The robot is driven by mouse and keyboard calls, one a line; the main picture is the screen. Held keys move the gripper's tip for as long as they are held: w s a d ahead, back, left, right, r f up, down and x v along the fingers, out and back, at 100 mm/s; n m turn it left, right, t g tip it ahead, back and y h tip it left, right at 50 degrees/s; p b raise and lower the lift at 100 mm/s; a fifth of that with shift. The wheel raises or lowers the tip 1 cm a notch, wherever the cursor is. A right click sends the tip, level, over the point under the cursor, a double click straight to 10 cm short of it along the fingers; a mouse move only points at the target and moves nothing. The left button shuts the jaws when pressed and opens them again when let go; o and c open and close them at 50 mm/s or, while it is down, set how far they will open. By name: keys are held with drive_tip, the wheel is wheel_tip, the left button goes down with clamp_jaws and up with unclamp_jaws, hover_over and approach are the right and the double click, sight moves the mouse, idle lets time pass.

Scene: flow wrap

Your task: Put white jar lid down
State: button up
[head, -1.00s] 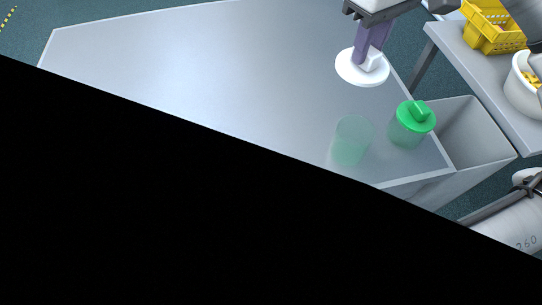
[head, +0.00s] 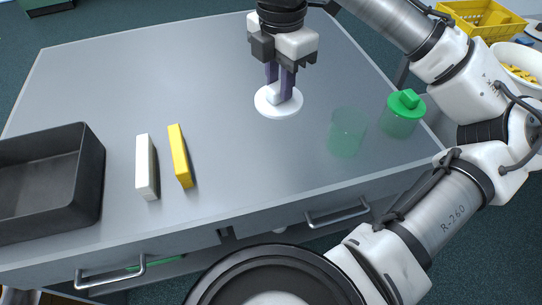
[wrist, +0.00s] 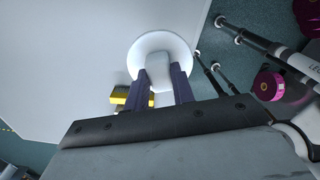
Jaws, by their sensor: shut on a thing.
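The white jar lid (head: 278,101) is a round disc with a block-shaped knob on top. My gripper (head: 282,88) is shut on the knob, with its purple fingers on either side. The lid is level over the middle of the grey table (head: 225,75); I cannot tell whether it touches the surface. In the wrist view the lid (wrist: 160,47) shows beyond my gripper (wrist: 163,80). An open, see-through green jar (head: 347,132) stands to the right of the lid. A green jar with a green lid (head: 402,113) stands farther right, near the table's edge.
A white block (head: 145,166) and a yellow block (head: 180,156) stand on the table at the left front. A dark tray (head: 92,180) is at the far left. A yellow crate (head: 480,18) and a white bowl (head: 515,65) are at the far right. The table's back left is clear.

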sight(279, 108)
wheel_tip(279, 108, down, 18)
drive_tip(key=shift+f, duration=0.25)
drive_tip(key=shift+f, duration=0.1)
drive_tip(key=o, duration=1)
wheel_tip(279, 108, up, 12)
drive_tip(key=shift+r, duration=0.15)
idle(0.4)
